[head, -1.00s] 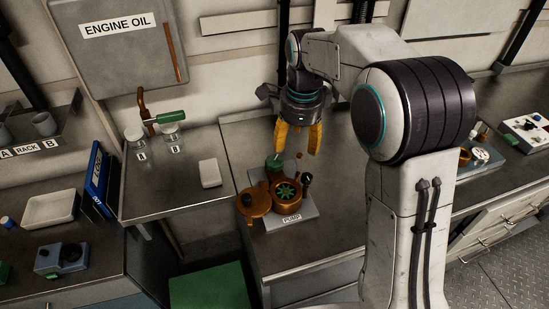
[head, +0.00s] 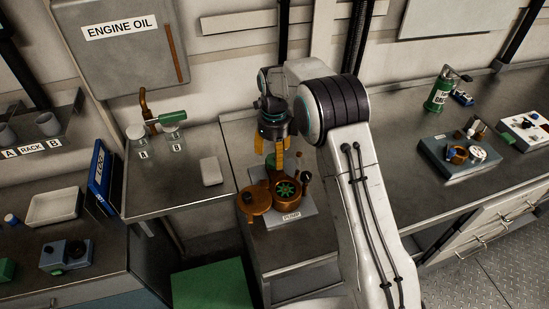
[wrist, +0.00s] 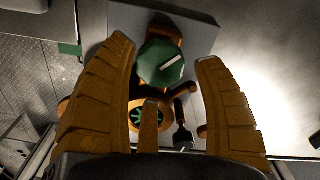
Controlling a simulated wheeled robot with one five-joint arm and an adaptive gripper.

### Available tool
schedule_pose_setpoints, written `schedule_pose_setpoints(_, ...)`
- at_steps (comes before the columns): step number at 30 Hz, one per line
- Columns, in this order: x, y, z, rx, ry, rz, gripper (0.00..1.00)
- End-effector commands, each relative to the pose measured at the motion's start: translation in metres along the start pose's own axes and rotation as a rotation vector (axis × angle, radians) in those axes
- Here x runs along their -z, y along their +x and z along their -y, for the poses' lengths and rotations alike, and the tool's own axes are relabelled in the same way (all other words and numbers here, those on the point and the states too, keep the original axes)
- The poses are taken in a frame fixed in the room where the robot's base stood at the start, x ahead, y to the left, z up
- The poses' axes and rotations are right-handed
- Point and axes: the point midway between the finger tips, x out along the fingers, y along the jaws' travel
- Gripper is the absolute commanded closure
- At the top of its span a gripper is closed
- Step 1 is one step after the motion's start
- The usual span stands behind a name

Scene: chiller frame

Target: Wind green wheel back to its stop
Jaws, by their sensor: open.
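The green wheel (wrist: 160,62) is a faceted knob with a white mark on top, seen in the wrist view at the back of the pump. In the head view my fingers mostly hide it. My gripper (wrist: 166,60) is open, with one orange finger on each side of the wheel and a shorter one below it in the picture. In the head view my gripper (head: 270,158) points down over the back of the pump (head: 289,206). Whether any finger touches the wheel, I cannot tell. A green star-shaped rotor (head: 287,189) sits inside the pump's copper ring.
A round copper cover (head: 254,201) lies left of the pump ring, and a small dark-handled part (head: 305,178) stands to its right. A white block (head: 210,171) and glass jars (head: 174,138) are on the left bench. Right bench holds a grey fixture (head: 460,150).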

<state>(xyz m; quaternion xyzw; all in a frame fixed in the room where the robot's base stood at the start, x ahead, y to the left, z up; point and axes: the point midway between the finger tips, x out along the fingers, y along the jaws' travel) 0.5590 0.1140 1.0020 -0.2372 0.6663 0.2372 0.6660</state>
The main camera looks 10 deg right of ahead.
Motion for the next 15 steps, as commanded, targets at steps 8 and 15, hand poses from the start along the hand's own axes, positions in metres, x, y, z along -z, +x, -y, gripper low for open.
schedule_pose_setpoints(8, 0.000, 0.024, 0.000, 0.000, -0.001, -0.001, 0.38)
schedule_pose_setpoints(15, 0.001, 0.029, 0.000, 0.000, -0.001, 0.000, 0.38)
